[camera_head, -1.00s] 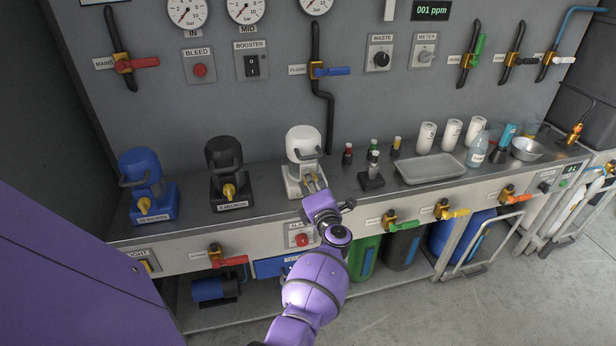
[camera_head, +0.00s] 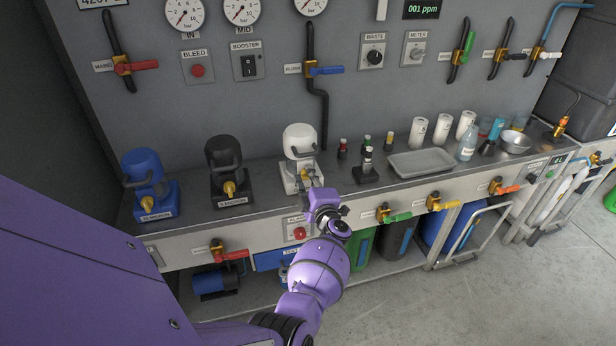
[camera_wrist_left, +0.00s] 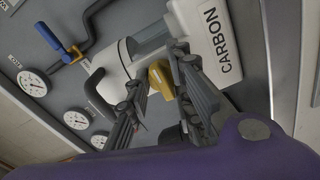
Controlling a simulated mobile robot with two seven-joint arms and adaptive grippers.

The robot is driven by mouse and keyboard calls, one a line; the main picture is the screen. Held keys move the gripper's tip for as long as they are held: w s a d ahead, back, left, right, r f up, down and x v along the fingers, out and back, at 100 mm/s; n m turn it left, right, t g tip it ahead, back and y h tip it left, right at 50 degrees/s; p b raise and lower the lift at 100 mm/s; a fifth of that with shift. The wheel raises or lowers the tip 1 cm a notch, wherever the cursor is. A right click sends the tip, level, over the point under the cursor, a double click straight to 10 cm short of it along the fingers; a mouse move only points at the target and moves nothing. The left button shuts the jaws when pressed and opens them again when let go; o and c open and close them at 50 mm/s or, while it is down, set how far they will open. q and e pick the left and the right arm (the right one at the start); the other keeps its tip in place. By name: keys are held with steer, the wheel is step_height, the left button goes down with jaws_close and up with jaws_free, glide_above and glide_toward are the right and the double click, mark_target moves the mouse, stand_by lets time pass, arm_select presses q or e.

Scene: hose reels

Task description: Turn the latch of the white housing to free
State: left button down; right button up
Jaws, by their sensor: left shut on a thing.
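The white housing (camera_head: 300,140) stands on the steel bench, third in a row of housings, with a dark curved handle on its front. In the left wrist view its white base (camera_wrist_left: 205,35) carries the word CARBON. Its yellow latch (camera_wrist_left: 160,78) shows between my fingers in that view; in the head view my gripper mostly hides it. My left gripper (camera_head: 313,183) is at the front of the housing. In the left wrist view the left gripper (camera_wrist_left: 157,72) is shut on the latch, one dark finger on each side. My right gripper is not in view.
A black housing (camera_head: 226,157) and a blue housing (camera_head: 144,168) stand to the left. A small dark holder with bottles (camera_head: 367,170) and a metal tray (camera_head: 422,162) are close on the right. A red alarm button (camera_head: 299,233) is below the bench edge.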

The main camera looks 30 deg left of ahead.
arm_select(q)
steer(key=shift+w+a+r, duration=0.15)
steer(key=shift+w+r, duration=0.1)
steer(key=shift+r, duration=0.5)
steer(key=c, duration=1.7)
jaws_free()
steer(key=shift+f, duration=0.1)
steer(key=shift+s+d+f, duration=0.2)
steer(key=shift+s+f, duration=0.05)
steer(key=shift+f, duration=0.15)
steer(key=v, duration=1.1)
steer(key=shift+s+d, duration=0.25)
steer(key=shift+d, duration=0.1)
